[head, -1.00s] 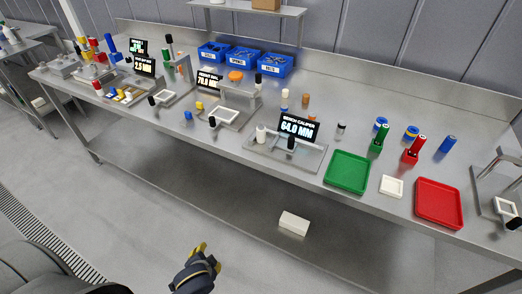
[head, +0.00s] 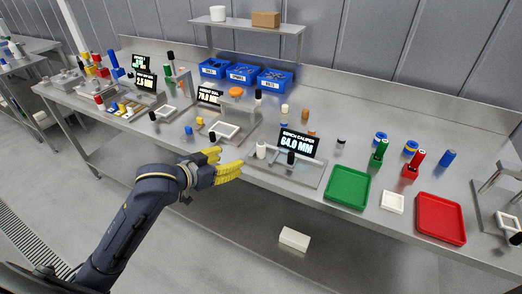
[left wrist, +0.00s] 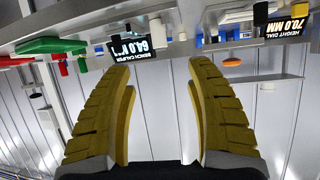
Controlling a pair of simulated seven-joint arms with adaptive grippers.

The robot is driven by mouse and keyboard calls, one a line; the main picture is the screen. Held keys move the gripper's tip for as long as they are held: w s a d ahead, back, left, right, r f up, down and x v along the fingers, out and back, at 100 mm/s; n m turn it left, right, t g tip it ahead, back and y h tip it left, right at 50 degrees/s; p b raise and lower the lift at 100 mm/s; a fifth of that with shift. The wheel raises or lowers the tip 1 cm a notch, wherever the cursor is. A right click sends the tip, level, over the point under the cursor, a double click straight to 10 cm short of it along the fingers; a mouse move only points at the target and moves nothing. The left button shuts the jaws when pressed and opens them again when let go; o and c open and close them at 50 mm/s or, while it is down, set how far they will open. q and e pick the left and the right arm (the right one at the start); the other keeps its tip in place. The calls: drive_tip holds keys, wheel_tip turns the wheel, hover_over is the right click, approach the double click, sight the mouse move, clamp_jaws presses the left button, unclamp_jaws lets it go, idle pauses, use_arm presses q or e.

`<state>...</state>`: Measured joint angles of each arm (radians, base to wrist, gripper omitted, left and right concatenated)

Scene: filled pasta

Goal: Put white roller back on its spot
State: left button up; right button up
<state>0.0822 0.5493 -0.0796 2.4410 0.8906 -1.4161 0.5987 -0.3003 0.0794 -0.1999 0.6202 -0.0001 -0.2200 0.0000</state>
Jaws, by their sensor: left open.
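A white roller (head: 261,149) stands upright at the left end of the bench caliper's plate (head: 308,179), beside the display reading 64.0 MM (head: 298,145). A smaller white cylinder (head: 284,109) stands farther back on the bench; I cannot tell which one the task means. My left gripper (head: 229,163) is open and empty at the bench's front edge, a little left of the white roller and apart from it. In the left wrist view, its yellow fingers (left wrist: 160,75) are spread, with the caliper display (left wrist: 129,47) beyond them. My right gripper is not in view.
A black-topped post (head: 291,158) stands on the caliper plate. The height dial display (head: 209,96) and a white square frame (head: 226,130) are to the left. Green (head: 348,187) and red (head: 441,218) trays lie right. Blue bins (head: 243,74) stand behind.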

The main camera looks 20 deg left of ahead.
use_arm(q)
drive_tip(key=r, duration=0.2)
approach(259, 143)
drive_tip(key=shift+h, duration=0.3)
drive_tip(key=x, duration=0.5)
drive_tip(key=shift+w+d+f, duration=0.1)
drive_tip(key=shift+d+f, duration=0.1)
drive_tip(key=shift+a+x, duration=0.1)
drive_tip(key=shift+x, duration=1.2)
drive_tip(key=shift+a+x, duration=0.15)
drive_tip(key=shift+x, duration=1.2)
drive_tip(key=shift+w, duration=0.1)
clamp_jaws()
